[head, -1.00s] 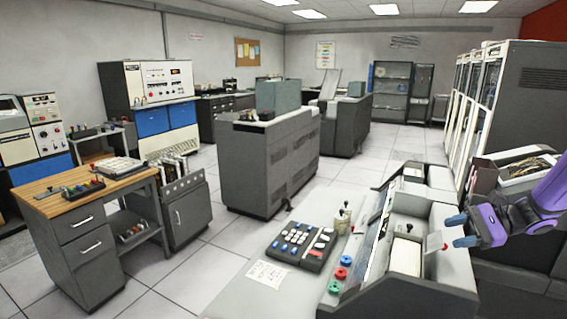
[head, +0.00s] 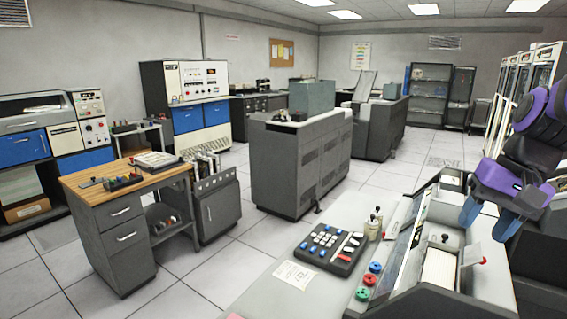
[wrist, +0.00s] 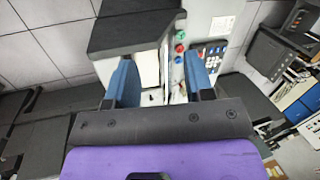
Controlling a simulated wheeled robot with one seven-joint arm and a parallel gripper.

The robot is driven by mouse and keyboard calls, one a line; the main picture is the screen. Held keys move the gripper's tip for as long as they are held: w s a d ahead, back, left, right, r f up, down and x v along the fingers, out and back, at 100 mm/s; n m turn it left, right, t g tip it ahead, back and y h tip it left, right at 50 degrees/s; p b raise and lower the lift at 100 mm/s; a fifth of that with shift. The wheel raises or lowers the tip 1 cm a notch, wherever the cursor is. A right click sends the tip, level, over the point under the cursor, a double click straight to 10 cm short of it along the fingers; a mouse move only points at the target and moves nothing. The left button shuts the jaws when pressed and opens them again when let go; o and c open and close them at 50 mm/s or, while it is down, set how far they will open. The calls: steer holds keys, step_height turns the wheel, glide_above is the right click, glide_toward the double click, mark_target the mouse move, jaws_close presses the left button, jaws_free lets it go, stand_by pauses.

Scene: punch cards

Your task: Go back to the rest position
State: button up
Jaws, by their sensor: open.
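My gripper (head: 489,220) is purple with blue fingers. It is at the right of the head view, in the air above the right side of the grey card machine (head: 482,285). In the wrist view the two blue fingers (wrist: 161,85) are spread apart with nothing held between them. Below them in that view are the machine's dark cover and a pale cream block of cards (wrist: 149,68), which also shows in the head view (head: 440,268).
A black keypad (head: 332,248), a white label and red, blue and green knobs (head: 369,280) lie on the console. A wood-topped desk (head: 125,172) stands at left. Grey cabinets (head: 300,165) stand mid-room, with tall racks at right. Tiled floor is free between them.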

steer(key=s+a+r+n+t+h, duration=0.2)
steer(key=s+r+n+t, duration=0.2)
steer(key=s, duration=0.5)
steer(key=shift+s+a+r+n+t+h, duration=0.15)
steer(key=shift+s+r+n+t+h, duration=0.2)
steer(key=shift+r+n, duration=0.2)
steer(key=shift+w, duration=0.15)
steer(key=shift+c, duration=0.5)
